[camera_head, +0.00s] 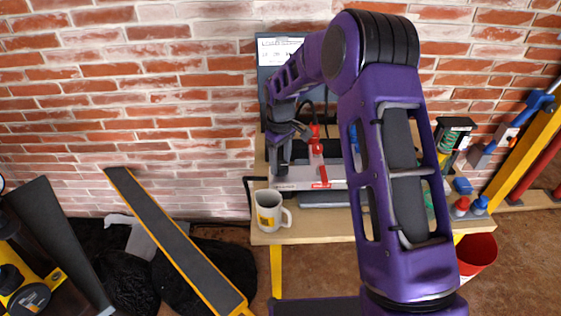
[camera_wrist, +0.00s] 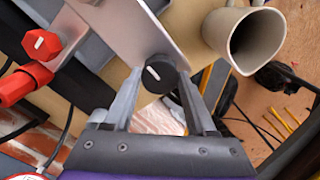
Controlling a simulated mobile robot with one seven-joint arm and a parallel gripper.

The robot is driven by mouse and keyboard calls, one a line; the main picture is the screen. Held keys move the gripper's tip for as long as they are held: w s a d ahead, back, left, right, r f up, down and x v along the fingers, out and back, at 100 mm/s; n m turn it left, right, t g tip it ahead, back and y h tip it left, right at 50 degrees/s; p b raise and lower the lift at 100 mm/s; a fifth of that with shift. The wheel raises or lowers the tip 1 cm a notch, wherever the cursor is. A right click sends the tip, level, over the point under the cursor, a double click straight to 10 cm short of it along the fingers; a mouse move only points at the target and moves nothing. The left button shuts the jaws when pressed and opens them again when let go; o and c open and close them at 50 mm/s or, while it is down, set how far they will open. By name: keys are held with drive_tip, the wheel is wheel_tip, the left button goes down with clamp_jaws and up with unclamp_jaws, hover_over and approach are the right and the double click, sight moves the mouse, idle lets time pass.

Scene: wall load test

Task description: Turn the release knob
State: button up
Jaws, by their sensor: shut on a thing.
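The release knob (camera_wrist: 160,72) is a small round black knob with a white pointer line. It sits at the end of a grey metal plate (camera_wrist: 128,30) in the wrist view. My gripper (camera_wrist: 159,76) has one finger on each side of the knob and is shut on it. In the head view my gripper (camera_head: 280,152) is over the left end of the grey test rig (camera_head: 298,178), and the knob itself is hidden there. Red fittings (camera_head: 316,140) stand on the rig just right of my gripper. A red hexagonal knob (camera_wrist: 41,45) shows at the wrist view's left.
A white mug (camera_head: 268,210) stands at the table's front left corner, close to the rig; it also shows in the wrist view (camera_wrist: 240,42). My arm covers the table's middle. Red and blue items (camera_head: 470,206) stand at the right. A brick wall (camera_head: 120,90) is behind.

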sight(280, 164)
drive_tip(key=o, duration=1.4)
drive_tip(key=shift+c, duration=0.2)
wheel_tip(280, 164, up, 18)
drive_tip(key=p, duration=0.1)
drive_tip(key=shift+f, duration=0.2)
